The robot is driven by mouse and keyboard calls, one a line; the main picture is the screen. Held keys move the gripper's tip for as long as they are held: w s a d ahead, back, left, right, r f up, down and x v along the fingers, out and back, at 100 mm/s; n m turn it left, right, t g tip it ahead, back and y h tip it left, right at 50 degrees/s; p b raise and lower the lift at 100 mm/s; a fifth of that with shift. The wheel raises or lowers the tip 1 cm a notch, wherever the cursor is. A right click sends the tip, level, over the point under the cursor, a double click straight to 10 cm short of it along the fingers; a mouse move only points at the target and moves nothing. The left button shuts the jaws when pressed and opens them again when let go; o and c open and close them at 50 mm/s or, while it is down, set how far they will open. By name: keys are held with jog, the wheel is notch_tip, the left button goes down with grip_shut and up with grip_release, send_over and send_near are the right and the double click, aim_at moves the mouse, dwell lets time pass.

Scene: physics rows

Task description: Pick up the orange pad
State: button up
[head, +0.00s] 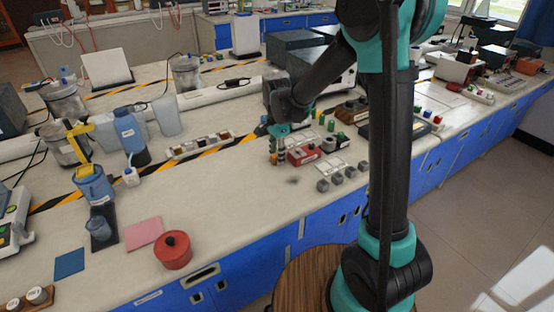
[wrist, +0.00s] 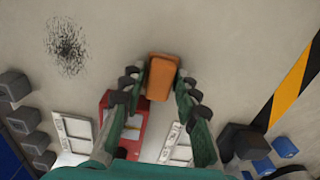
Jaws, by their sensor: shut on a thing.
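The orange pad (wrist: 162,78) is a small, rounded orange block in the wrist view. My gripper (wrist: 160,84) has a finger against each side of it and is shut on it. In the head view my gripper (head: 278,152) points down over the bench, and only a little orange shows between its fingers. I cannot tell whether the pad touches the bench top or is just above it.
A red box (head: 305,155) stands close to the right of my gripper. Several grey cubes (head: 337,179) sit near the bench's front edge.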

jog(key=shift+c, duration=1)
jog(key=shift+r, duration=0.1)
notch_tip(320, 180, up, 20)
